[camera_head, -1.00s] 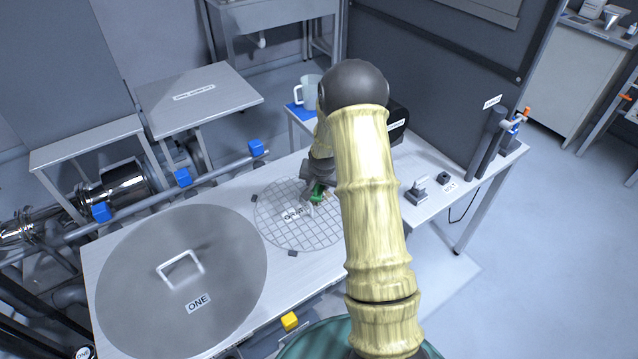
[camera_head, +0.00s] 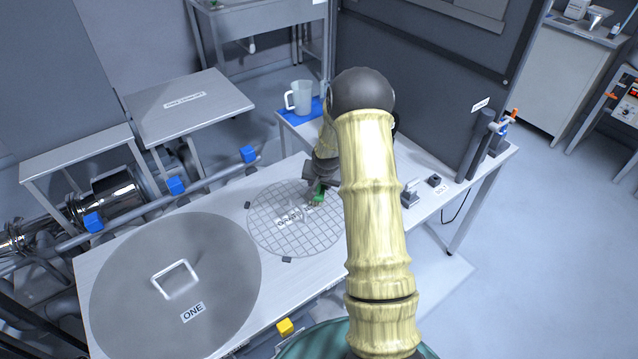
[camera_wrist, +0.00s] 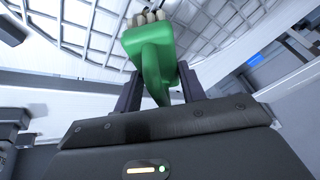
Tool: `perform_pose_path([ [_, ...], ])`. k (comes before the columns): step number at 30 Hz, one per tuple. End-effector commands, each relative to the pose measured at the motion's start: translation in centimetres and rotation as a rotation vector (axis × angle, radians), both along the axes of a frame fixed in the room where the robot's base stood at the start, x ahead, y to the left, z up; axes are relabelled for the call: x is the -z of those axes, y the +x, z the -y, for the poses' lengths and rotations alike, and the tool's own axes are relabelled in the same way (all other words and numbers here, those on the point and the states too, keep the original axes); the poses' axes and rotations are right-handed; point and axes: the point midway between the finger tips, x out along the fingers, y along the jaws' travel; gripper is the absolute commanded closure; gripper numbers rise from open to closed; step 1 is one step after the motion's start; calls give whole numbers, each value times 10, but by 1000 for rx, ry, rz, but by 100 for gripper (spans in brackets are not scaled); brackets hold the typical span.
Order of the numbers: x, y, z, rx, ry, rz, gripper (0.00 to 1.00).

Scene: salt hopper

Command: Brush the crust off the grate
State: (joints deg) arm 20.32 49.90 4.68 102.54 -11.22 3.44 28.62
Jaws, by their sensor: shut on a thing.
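The round wire grate (camera_head: 270,232) lies on the grey bench beside the large round lid marked ONE. Pale crust patches (camera_head: 290,217) show near its middle, around a small label. My gripper (camera_head: 318,188) is over the grate's right part, shut on a green-handled brush (camera_head: 318,197). In the wrist view the green brush (camera_wrist: 152,50) is clamped between the two dark fingers (camera_wrist: 158,88). Its pale bristles (camera_wrist: 148,17) point toward the grate's white wires (camera_wrist: 75,25). I cannot tell whether the bristles touch the grate.
The lid (camera_head: 150,290) with its white handle fills the bench's left part. A small dark-based fixture (camera_head: 409,197) and dark upright cylinders (camera_head: 478,148) are at the right. Pipes (camera_head: 215,171) run along the left edge.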

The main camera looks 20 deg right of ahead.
Motion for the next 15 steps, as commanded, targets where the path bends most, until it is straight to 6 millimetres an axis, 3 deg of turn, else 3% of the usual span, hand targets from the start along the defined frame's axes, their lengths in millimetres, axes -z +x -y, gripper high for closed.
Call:
perform_pose_path([
  [15, 2, 6, 31, 2, 0, 1, 85],
])
